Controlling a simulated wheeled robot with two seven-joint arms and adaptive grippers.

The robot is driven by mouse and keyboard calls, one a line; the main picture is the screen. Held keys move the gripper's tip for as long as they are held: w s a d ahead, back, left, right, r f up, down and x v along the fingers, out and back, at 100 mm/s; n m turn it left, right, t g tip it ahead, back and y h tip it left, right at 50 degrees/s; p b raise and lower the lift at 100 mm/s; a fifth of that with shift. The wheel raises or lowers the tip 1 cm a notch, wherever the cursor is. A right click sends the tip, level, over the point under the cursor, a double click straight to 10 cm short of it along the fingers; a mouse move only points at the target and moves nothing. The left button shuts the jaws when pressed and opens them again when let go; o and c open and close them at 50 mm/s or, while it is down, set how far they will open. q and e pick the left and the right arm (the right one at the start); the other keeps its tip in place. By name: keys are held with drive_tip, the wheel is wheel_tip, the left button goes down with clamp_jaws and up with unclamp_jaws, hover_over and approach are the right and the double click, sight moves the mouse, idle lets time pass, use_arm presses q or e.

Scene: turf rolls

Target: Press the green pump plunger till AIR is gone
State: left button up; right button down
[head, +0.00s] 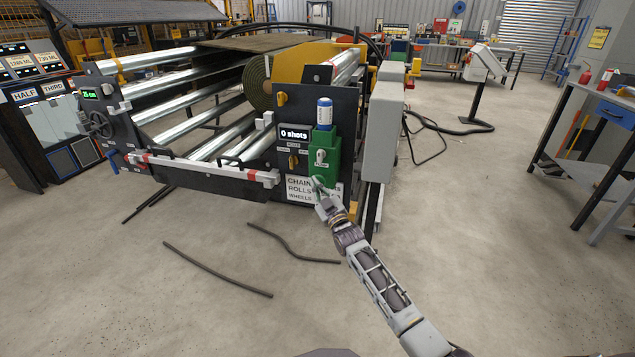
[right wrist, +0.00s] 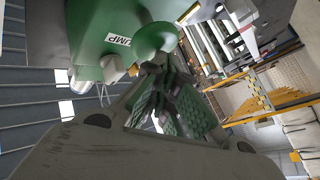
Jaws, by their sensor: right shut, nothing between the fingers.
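The green pump (head: 326,152) is on the dark side panel of the machine, with a blue and white can (head: 325,112) on top. In the right wrist view the pump body (right wrist: 92,32) carries a PUMP label, and its round green plunger knob (right wrist: 155,38) sticks out beside it. My right gripper (head: 318,184) is shut and empty, just below the pump. In the right wrist view its fingertips (right wrist: 158,66) are close under the knob; I cannot tell whether they touch. The display (head: 294,134) reads 0 shots. I see no AIR text. My left gripper is out of view.
A sign (head: 300,190) about chain, rolls and wheels sits behind my right gripper. A grey cabinet (head: 382,130) stands right of the panel. Dark hoses (head: 215,268) lie on the floor. A workbench (head: 590,105) is at the right; the floor between is open.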

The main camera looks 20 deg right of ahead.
drive_tip(key=shift+s+a+p, duration=0.4)
drive_tip(key=shift+s+p, duration=0.15)
drive_tip(key=shift+s, duration=0.05)
drive_tip(key=shift+s+a, duration=0.1)
drive_tip(key=shift+s, duration=0.05)
drive_tip(key=s+a+p, duration=0.1)
drive_tip(key=s+p, duration=0.1)
drive_tip(key=s+a+p, duration=0.1)
drive_tip(key=s, duration=0.1)
drive_tip(key=shift+a, duration=0.3)
idle(0.5)
drive_tip(key=shift+w+f, duration=0.1)
idle(0.6)
